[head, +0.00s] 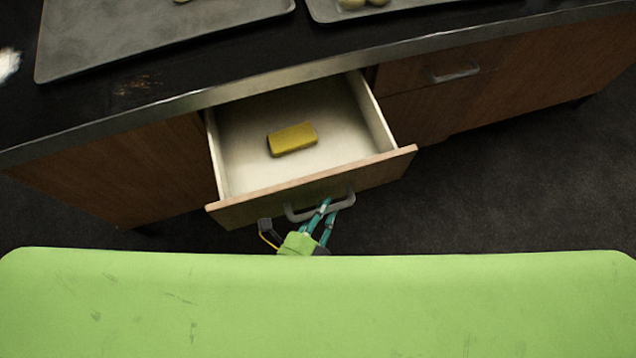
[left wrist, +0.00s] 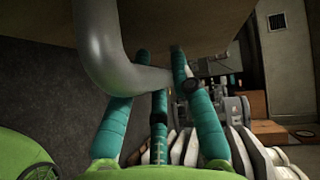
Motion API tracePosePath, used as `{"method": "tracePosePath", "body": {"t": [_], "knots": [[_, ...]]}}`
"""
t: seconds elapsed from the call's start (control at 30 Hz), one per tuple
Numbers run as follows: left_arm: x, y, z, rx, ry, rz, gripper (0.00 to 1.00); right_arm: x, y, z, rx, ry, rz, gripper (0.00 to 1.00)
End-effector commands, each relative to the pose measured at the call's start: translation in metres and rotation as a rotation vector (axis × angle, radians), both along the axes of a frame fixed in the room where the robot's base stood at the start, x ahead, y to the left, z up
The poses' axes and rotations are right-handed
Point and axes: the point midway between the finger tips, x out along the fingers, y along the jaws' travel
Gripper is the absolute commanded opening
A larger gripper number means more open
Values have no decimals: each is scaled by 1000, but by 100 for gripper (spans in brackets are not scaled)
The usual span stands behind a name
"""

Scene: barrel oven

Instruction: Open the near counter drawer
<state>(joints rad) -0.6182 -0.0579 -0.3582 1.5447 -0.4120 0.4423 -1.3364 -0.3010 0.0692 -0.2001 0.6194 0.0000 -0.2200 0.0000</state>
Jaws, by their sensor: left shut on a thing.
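The near counter drawer (head: 310,190) is pulled well out from under the counter, with a wooden front and a pale inside. A yellow block (head: 292,139) lies in it. My left gripper (head: 325,207) has its teal fingers at the grey bar handle (head: 300,214) on the drawer front and is shut on it. In the left wrist view the handle (left wrist: 110,55) curves down between the teal fingers (left wrist: 160,90), close to the wooden drawer front (left wrist: 190,20). My right gripper shows in neither view.
The dark countertop (head: 150,85) with a metal edge holds a large grey tray (head: 130,40) and a second tray (head: 325,8) with pale round items. Another closed drawer with a handle (head: 453,73) is to the right. Dark floor (head: 500,180) is clear at the right.

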Motion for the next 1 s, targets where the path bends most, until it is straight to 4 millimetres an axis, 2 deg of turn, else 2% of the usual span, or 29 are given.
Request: {"method": "tracePosePath", "body": {"t": [0.2, 0.6, 0.63, 0.7, 1.0], "knots": [[-14, -4, 0, -5, 1, 2, 0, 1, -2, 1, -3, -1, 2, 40], [-16, -5, 0, -4, 0, 2, 0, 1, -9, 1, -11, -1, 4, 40], [-16, -5, 0, -4, 0, 2, 27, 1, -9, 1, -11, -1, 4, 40], [-16, -5, 0, -4, 0, 2, 49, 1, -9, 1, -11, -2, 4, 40], [-16, -5, 0, -1, 0, 1, 49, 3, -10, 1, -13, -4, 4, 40]]}}
